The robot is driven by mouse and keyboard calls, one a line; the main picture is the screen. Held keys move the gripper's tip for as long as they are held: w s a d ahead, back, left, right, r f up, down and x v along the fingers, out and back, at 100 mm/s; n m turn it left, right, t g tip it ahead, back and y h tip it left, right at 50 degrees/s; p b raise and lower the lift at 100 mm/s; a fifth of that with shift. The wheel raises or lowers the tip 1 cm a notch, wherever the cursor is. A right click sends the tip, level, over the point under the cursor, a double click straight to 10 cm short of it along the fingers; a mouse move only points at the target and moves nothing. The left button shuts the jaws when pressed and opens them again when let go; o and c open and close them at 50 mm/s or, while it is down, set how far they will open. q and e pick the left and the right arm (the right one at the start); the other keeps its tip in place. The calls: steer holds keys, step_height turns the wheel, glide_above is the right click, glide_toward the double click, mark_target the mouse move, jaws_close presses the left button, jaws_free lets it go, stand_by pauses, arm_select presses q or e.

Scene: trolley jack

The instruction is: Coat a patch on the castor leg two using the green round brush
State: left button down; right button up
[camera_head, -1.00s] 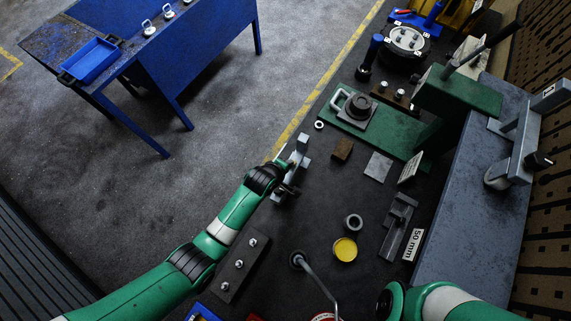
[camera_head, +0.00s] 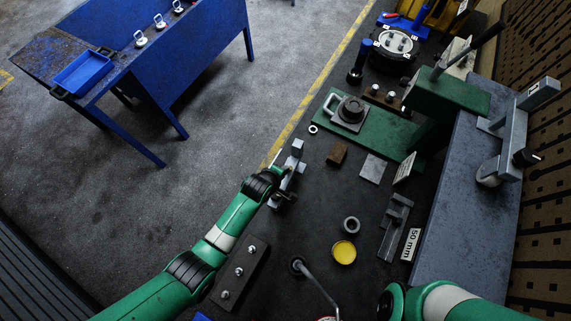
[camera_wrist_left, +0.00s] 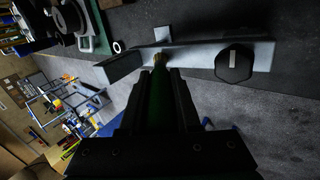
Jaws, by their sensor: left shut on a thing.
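My left gripper (camera_head: 281,180) is at a grey metal castor leg piece (camera_head: 297,150) that lies near the bench's left edge. In the left wrist view the gripper (camera_wrist_left: 159,80) is shut on the green round brush (camera_wrist_left: 158,100). The brush's brass-coloured tip touches or nearly touches the grey leg (camera_wrist_left: 195,55), which has a black hexagonal foot or knob on it; exact contact cannot be told. In the head view the arm hides the brush and part of the leg. My right arm enters at the lower right, and its gripper is out of view.
A round pot with a yellow top (camera_head: 344,252) and a dark ring (camera_head: 351,225) stand right of the arm. A dark block with several bolts (camera_head: 240,270) lies close to the arm. A green jack frame (camera_head: 375,135) stands further back. A blue table (camera_head: 170,60) is across the floor.

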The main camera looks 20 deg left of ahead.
arm_select(q)
steer(key=shift+s, duration=0.15)
steer(key=shift+s+r+p, duration=0.15)
steer(key=shift+s+p, duration=1.1)
steer(key=shift+s, duration=0.35)
steer(key=shift+s+f, duration=0.1)
steer(key=shift+f, duration=0.1)
steer(key=shift+s+f, duration=0.1)
steer(key=shift+s, duration=1.5)
